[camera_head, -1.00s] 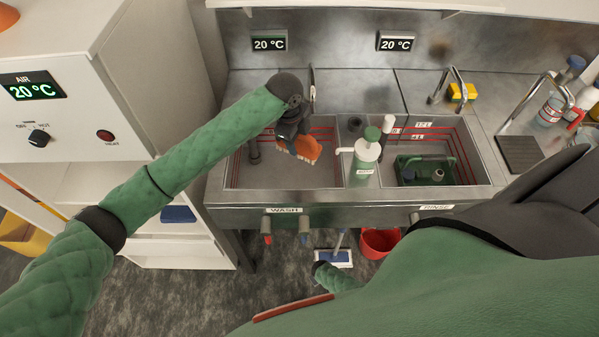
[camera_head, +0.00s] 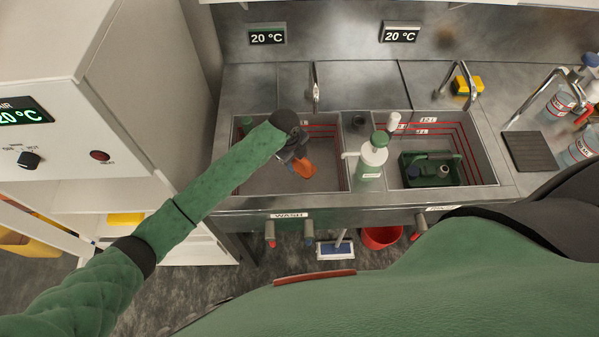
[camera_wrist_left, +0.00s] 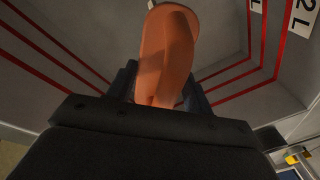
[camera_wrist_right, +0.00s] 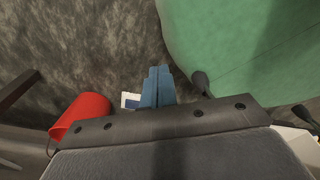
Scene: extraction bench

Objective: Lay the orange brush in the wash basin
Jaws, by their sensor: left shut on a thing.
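The orange brush (camera_head: 303,167) is in my left gripper (camera_head: 294,155), inside the opening of the wash basin (camera_head: 325,178), the left of the two sinks. In the left wrist view the brush (camera_wrist_left: 167,50) stands out between the two dark fingers (camera_wrist_left: 160,88), with the basin's grey walls and red level lines beyond. I cannot tell whether the brush touches the basin floor. My right gripper (camera_wrist_right: 157,88) shows in the right wrist view, fingers together with nothing seen between them, above the floor.
The rinse basin (camera_head: 480,165) to the right holds a green container (camera_head: 430,172). A green-topped pump bottle (camera_head: 371,160) stands at the divider. Faucets (camera_head: 316,88) rise behind. A red bucket (camera_head: 380,237) is on the floor below. A white cabinet (camera_head: 130,90) stands on the left.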

